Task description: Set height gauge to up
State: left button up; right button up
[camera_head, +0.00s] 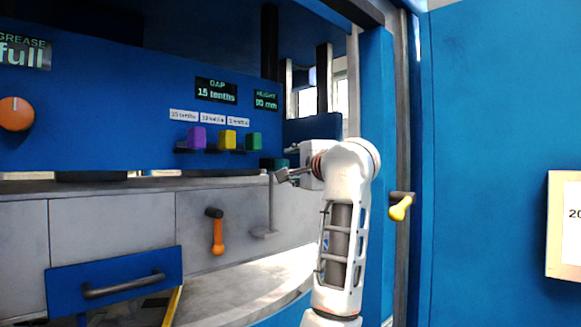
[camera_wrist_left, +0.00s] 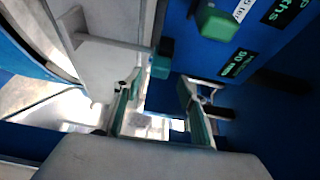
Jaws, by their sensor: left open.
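The height gauge appears to be a thin grey post with a foot (camera_head: 270,212) on the pale front panel, with a small teal block (camera_head: 268,163) at its top. In the left wrist view the post (camera_wrist_left: 115,43) ends in the teal block (camera_wrist_left: 162,58), just ahead of my fingers. A dark display reads HEIGHT (camera_head: 266,99) and about 90 mm; it also shows in the wrist view (camera_wrist_left: 238,63). My left gripper (camera_head: 283,175) is open beside the post's top; its teal-padded fingers (camera_wrist_left: 158,112) have nothing between them. My right gripper is not in view.
Purple (camera_head: 196,138), yellow (camera_head: 227,140) and green (camera_head: 254,141) blocks sit on the blue panel above. An orange handle (camera_head: 217,237) and a blue drawer (camera_head: 115,272) are lower left. A yellow handle (camera_head: 401,208) stands right of my arm.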

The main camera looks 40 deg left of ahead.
aim_at(285, 165)
pick_arm(q)
jog(key=p+x, duration=0.1)
jog(key=x, duration=0.6)
jog(key=shift+a, duration=0.15)
jog(key=shift+s, duration=0.1)
grip_shut()
